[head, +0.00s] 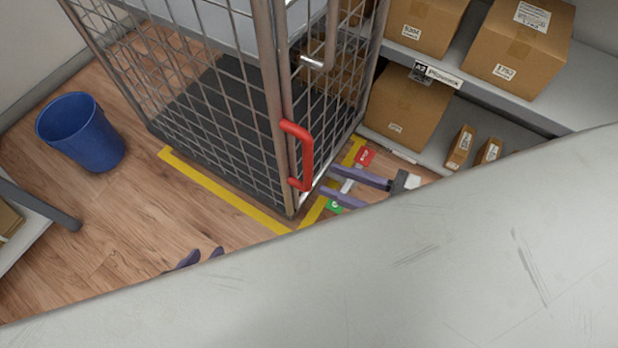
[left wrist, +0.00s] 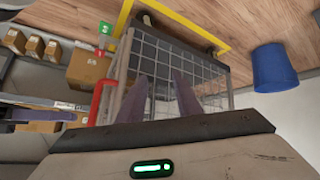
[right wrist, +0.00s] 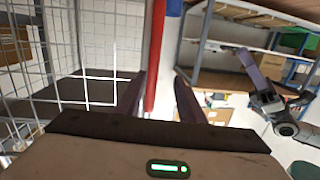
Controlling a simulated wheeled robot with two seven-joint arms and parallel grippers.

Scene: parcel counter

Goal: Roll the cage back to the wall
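The wire cage (head: 215,110) stands upright over a yellow floor outline (head: 225,190) in the head view. Its red handle (head: 308,155) is on the near corner post. My right gripper (head: 328,180) is open, its fingers pointing at the handle's lower part. In the right wrist view the handle (right wrist: 155,60) runs upright between the open fingers, not clamped; I cannot tell how deep it sits. My left gripper (head: 192,260) is low at the front, mostly hidden in the head view. In the left wrist view (left wrist: 163,88) it is open and empty, facing the cage mesh.
A blue bin (head: 80,132) stands left of the cage. Shelves (head: 490,70) with cardboard boxes (head: 520,45) stand at the right. A pale surface hides the head view's lower right.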

